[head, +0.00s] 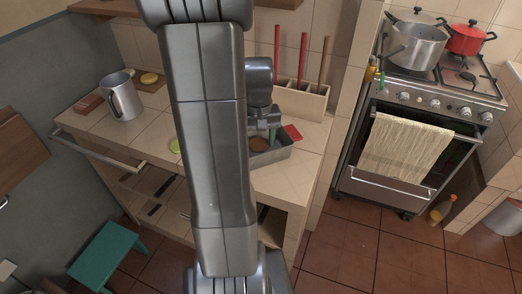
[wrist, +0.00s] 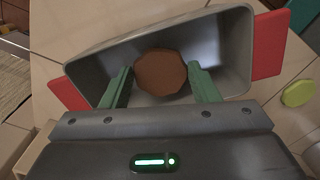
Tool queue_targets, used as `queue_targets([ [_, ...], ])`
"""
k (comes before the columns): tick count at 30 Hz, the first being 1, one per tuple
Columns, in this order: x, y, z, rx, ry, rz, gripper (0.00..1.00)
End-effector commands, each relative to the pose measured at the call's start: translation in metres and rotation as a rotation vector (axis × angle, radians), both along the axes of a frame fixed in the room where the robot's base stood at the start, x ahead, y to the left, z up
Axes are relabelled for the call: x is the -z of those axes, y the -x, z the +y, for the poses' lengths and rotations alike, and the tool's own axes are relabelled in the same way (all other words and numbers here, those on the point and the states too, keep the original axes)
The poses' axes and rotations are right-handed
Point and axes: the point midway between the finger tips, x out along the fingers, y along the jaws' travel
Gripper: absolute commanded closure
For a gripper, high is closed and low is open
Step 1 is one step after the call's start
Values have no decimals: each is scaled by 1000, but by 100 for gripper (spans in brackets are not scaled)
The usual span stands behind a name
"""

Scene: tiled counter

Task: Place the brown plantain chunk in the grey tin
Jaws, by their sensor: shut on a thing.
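The brown plantain chunk (wrist: 161,72) is a faceted, round-looking piece between the green fingers of my gripper (wrist: 162,84) in the wrist view. My gripper is shut on it. The grey tin (wrist: 91,65) is a deep tray with red handles, and the chunk and fingertips lie within its outline. I cannot tell how far the chunk is above the tin's floor. In the head view the tin (head: 271,159) stands on the counter, partly hidden by my arm, with my gripper (head: 272,135) over it and the brown chunk (head: 258,144) just showing.
A yellow-green piece (head: 174,146) lies on the tiles beside the tin. A metal jug (head: 122,98) and a board with a yellow piece (head: 149,78) stand at the left. A wooden holder (head: 302,101) with upright handles is behind the tin. The stove is right.

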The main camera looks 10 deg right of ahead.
Motion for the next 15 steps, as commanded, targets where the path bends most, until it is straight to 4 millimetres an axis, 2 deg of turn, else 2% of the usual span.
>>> queue_targets([
  [6, 29, 1, 0, 1, 0, 4, 67],
  [9, 38, 1, 0, 1, 0, 2, 67],
  [15, 39, 0, 0, 1, 0, 0, 67],
])
